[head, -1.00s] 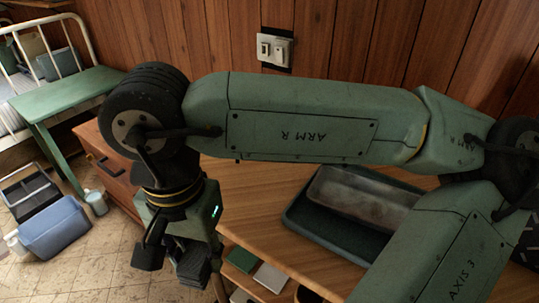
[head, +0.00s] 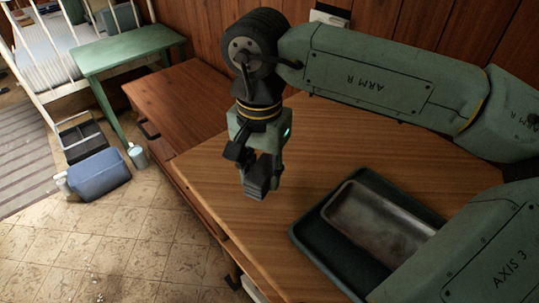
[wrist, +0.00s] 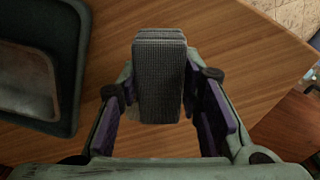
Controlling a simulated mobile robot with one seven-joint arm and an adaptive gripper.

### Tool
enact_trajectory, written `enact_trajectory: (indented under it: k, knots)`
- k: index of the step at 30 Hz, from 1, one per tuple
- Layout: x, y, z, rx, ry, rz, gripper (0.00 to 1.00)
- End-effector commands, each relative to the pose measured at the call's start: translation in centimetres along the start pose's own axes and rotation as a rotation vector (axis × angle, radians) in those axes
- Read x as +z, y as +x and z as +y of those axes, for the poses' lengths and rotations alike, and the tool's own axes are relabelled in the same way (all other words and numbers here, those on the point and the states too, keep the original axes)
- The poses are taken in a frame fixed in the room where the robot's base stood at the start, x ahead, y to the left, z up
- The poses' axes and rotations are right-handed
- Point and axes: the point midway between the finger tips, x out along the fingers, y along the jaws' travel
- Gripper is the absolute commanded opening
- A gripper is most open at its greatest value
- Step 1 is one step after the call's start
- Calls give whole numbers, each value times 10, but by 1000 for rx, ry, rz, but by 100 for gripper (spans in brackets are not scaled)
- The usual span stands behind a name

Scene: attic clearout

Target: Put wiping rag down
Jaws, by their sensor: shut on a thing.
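The wiping rag (wrist: 159,80) is a grey, woven, folded block. It shows in the wrist view between the two purple-padded fingers of my gripper (wrist: 162,120). In the head view my gripper (head: 258,165) points down, shut on the rag (head: 257,186), which hangs at its lower end. Both are over the left part of the wooden worktop (head: 235,205), near its front edge. The wood shows all around the rag in the wrist view. I cannot tell how far above the top the rag is.
A dark tray (head: 310,240) with a metal pan (head: 375,225) in it lies right of my gripper. A lower wooden cabinet (head: 180,95) adjoins at the left. Worktop behind the tray is clear.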

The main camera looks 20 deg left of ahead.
Motion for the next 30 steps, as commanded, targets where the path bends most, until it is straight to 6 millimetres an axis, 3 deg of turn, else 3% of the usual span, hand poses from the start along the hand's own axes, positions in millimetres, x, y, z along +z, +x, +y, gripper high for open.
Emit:
enact_trajectory:
  k: [3,9,14,22,30]
  knots:
    - [-30,-1,-9,0,2,-2,6]
    - [-62,4,-19,-1,1,0,6]
    - [-68,10,-20,1,-2,-1,6]
    - [-67,40,-20,0,-1,0,6]
    - [-67,43,-20,-1,0,1,6]
